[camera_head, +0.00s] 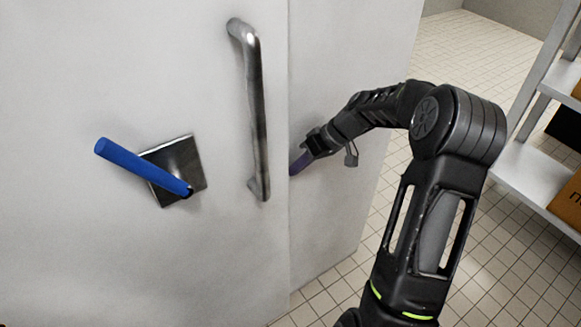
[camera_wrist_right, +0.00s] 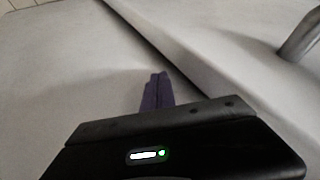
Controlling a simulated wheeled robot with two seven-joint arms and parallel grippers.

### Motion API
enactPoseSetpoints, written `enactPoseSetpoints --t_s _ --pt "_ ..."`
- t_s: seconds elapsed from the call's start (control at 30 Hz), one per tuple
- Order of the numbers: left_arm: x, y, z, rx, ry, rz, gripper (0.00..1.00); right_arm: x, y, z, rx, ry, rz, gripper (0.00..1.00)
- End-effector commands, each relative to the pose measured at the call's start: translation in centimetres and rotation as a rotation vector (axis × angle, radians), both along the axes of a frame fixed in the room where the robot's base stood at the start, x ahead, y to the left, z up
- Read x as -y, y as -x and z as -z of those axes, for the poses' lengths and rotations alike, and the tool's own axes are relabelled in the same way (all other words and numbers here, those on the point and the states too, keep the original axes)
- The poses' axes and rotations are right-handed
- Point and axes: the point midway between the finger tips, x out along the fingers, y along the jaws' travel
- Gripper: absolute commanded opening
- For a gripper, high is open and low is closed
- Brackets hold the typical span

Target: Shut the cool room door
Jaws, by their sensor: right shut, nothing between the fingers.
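The white cool room door (camera_head: 90,245) fills the left of the head view. It carries a vertical metal handle (camera_head: 258,110) near its right edge and a blue lever (camera_head: 145,167) on a square metal plate (camera_head: 186,160). My right gripper (camera_head: 299,162) is shut and empty beside the door's right edge, with its purple fingertips partly hidden there. The right wrist view shows the shut fingertips (camera_wrist_right: 157,92) in front of a pale surface, with the handle (camera_wrist_right: 302,38) at upper right. I cannot tell whether they touch the door. My left gripper is out of view.
A pale panel (camera_head: 335,60) stands right of the door edge, behind my right gripper. A shelf unit (camera_head: 530,175) with boxes (camera_head: 568,203) stands at the far right. Tiled floor (camera_head: 470,60) is clear between the panel and the shelves.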

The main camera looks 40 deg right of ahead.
Motion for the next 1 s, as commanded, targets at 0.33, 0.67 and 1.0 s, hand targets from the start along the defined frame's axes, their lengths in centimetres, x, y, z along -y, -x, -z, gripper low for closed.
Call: enactPoseSetpoints --t_s 0.33,0.67,1.0 --pt "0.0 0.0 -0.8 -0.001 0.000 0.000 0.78 -2.3 0.0 -0.1 0.000 0.001 0.000 0.00" --pt "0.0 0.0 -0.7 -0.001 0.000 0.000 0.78 -2.4 0.0 -0.1 0.000 0.001 0.000 0.00" --pt "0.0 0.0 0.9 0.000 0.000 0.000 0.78 -6.7 -0.1 0.2 -0.001 -0.005 -0.012 0.00"
